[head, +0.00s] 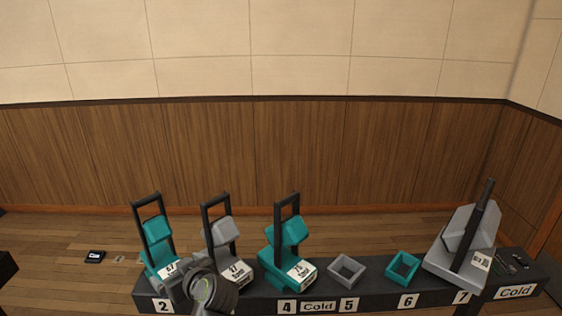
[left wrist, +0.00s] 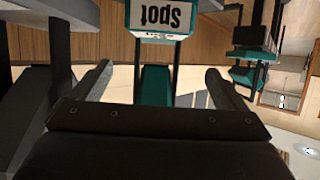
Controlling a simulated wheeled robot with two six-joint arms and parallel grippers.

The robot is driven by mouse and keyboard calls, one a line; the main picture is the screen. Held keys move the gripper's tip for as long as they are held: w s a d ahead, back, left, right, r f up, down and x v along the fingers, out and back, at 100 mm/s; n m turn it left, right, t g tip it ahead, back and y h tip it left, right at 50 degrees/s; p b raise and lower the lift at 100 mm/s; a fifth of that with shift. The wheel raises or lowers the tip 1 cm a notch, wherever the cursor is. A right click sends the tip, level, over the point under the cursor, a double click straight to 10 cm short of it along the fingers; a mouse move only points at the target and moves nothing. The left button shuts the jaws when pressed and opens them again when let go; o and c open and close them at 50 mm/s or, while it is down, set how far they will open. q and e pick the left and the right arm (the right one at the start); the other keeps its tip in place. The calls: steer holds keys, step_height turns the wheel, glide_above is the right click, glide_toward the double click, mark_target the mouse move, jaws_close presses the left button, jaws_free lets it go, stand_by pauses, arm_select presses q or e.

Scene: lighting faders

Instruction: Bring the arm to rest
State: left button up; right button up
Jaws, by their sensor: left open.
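My left arm comes in at the bottom of the head view, and its gripper (head: 208,292) is in front of the left end of the dark console (head: 255,296). In the left wrist view its two fingers (left wrist: 158,78) stand wide apart with nothing between them touching either one. A teal fader unit with an upside-down "Spot" label (left wrist: 163,17) shows beyond the fingers, apart from them. A teal fader (head: 155,240), a grey fader (head: 222,240) and another teal fader (head: 287,245) stand in a row on the console. My right gripper is not in view.
A grey square frame (head: 347,270) and a teal square frame (head: 403,268) sit on the console right of the faders. A larger grey fader (head: 468,240) stands near the right end by a "Cold" label (head: 516,292). A small black item (head: 95,256) lies on the floor at left.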

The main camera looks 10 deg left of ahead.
arm_select(q)
steer(key=s+a+f+m+g+h, duration=0.1)
steer(key=s+f+m+h, duration=0.1)
steer(key=s+f, duration=0.45)
steer(key=s+a+f+m+g+h, duration=0.1)
steer(key=s+f+m+h, duration=0.25)
steer(key=s, duration=0.65)
steer(key=s+d+f+m+g+h, duration=0.1)
steer(key=s+d+m+h, duration=0.1)
steer(key=s, duration=0.6)
steer(key=s+d+f+m+g+h, duration=0.1)
steer(key=s+d+m+h, duration=0.15)
steer(key=s, duration=0.45)
step_height(320, 180, down, 24)
steer(key=a+g+p, duration=0.1)
steer(key=a, duration=0.1)
steer(key=s+d+f+g+p, duration=0.1)
steer(key=s+f, duration=1.3)
steer(key=s, duration=0.1)
steer(key=shift+s+d, duration=0.2)
steer(key=shift+d, duration=0.15)
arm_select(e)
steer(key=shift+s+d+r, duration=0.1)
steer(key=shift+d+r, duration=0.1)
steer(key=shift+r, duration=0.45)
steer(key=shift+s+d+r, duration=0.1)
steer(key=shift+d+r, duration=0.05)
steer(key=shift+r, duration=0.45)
